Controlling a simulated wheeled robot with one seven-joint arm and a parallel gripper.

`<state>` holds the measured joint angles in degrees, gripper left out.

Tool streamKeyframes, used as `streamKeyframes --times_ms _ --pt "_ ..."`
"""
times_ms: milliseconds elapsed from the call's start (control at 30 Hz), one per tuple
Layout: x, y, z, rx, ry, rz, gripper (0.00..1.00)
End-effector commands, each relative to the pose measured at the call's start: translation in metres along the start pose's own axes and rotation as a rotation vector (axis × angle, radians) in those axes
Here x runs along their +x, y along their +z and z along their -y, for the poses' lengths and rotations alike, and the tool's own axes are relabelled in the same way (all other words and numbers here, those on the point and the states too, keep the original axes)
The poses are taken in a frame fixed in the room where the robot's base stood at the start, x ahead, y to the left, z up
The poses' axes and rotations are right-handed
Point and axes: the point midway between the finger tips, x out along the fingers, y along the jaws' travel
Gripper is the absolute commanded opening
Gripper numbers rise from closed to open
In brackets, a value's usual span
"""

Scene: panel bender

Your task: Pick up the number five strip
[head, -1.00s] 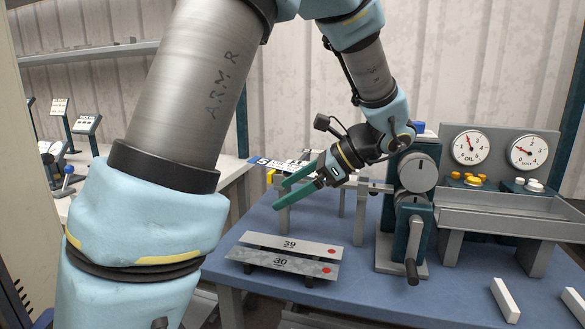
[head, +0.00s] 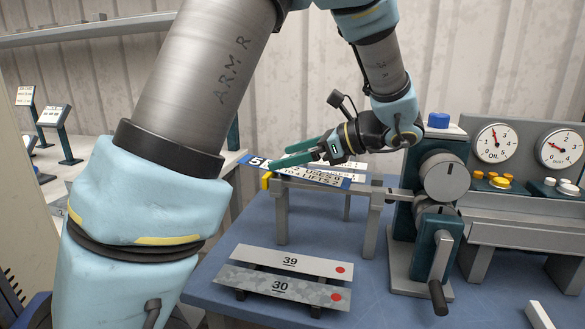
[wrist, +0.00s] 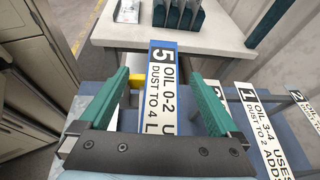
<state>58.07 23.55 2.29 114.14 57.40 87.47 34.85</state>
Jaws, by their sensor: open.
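The number five strip (wrist: 161,85) is white with black print and a blue end bearing a 5. In the wrist view it runs between the two green fingers of my gripper (wrist: 160,76), with a gap on each side. My gripper is open and not holding it. In the head view the strip's blue end (head: 257,162) juts out left of a grey rack (head: 332,187). There my gripper (head: 290,154) is over the strips from the right, and its fingers hide part of them. The height left between fingers and strip is hard to tell.
A strip numbered 1 (wrist: 250,108) lies right of the five strip. Plates 39 (head: 290,261) and 30 (head: 280,285) lie in front on the blue table (head: 225,262). A cranked machine (head: 437,235) stands right of the rack. A pale bench (wrist: 188,57) lies beyond.

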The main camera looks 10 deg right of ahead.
Motion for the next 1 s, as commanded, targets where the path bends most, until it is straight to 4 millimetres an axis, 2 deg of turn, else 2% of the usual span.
streamKeyframes --times_ms 233,500,800,1000 --pt "0.019 0.002 0.002 0.000 0.003 0.001 0.97" --pt "0.056 0.001 0.005 0.000 0.002 0.001 0.97" --pt "0.061 0.000 0.005 0.000 0.000 0.000 0.97" --pt "0.061 0.000 0.005 0.000 0.000 0.000 0.75"
